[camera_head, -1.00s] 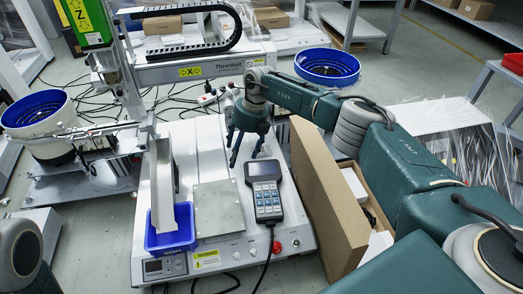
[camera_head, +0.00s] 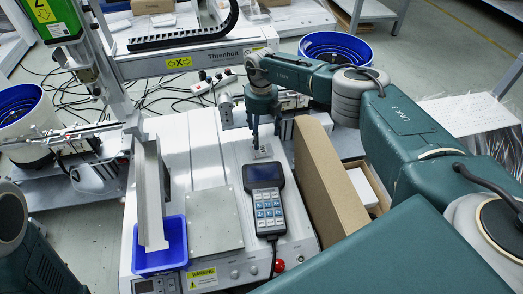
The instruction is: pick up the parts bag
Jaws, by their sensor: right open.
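A small pale grey packet with dark marks (camera_head: 262,153), which looks like the parts bag, lies on the white machine bed just above the handheld controller. My right gripper (camera_head: 264,138) points down at its far edge, fingers apart with nothing seen between them. I cannot tell whether the fingertips touch the packet. Part of my left arm shows at the lower left; its gripper is out of view.
The handheld controller (camera_head: 266,204) lies close in front of the packet. A blue bin (camera_head: 160,258) stands under a metal chute (camera_head: 152,200). An open cardboard box (camera_head: 325,180) stands to the right. A gantry beam (camera_head: 190,62) crosses behind.

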